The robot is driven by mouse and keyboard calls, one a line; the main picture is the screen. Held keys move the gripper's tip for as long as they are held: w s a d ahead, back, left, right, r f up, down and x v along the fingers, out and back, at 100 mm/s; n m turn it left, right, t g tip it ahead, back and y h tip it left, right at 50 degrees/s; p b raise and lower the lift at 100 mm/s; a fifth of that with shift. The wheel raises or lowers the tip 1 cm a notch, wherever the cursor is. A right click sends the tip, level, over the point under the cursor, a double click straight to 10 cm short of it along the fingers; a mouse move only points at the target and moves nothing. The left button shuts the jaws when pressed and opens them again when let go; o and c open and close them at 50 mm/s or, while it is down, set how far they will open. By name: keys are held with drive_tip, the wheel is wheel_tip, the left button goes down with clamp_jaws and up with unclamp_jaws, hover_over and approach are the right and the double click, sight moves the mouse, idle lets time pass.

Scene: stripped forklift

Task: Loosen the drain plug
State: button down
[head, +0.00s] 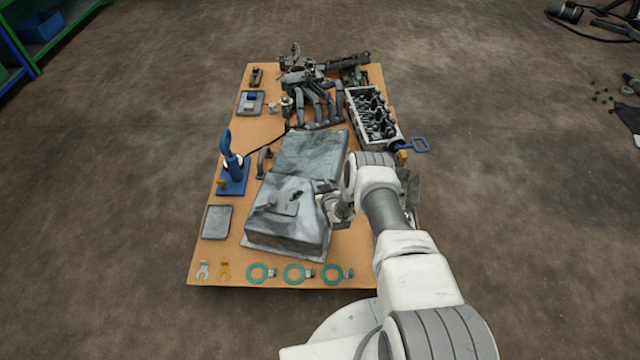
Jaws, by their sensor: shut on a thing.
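A grey metal oil pan (285,225) lies with its deep end towards me on the tan board. My gripper (334,208) is at the right side of the pan's deep end, touching or very close to it. Its fingers are small in the head view and partly covered by my wrist. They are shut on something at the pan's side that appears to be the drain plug. The plug itself is too small and hidden to make out.
A cylinder head (373,117) and dark engine parts fill the board's far end. A blue stand (233,172) and a grey tray (217,222) are left of the pan. Green rings (260,273) and two small wrenches (203,269) line the near edge.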

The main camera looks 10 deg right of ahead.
drive_tip(key=n+g+y, duration=0.1)
drive_tip(key=n+y, duration=0.2)
drive_tip(key=y, duration=0.1)
drive_tip(key=shift+f+n, duration=0.1)
drive_tip(key=shift+n, duration=0.3)
drive_tip(key=shift+s+n+g+y, duration=0.1)
drive_tip(key=shift+n+g+y, duration=1)
drive_tip(key=shift+n+y, duration=0.65)
drive_tip(key=shift+n+g+y, duration=0.25)
drive_tip(key=shift+g+y, duration=0.05)
drive_tip(key=shift+y, duration=0.05)
drive_tip(key=shift+c, duration=2)
unclamp_jaws()
drive_tip(key=shift+s+d+r, duration=0.1)
drive_tip(key=shift+d+r, duration=0.05)
drive_tip(key=shift+r, duration=0.1)
drive_tip(key=p+v, duration=0.7)
drive_tip(key=v, duration=1)
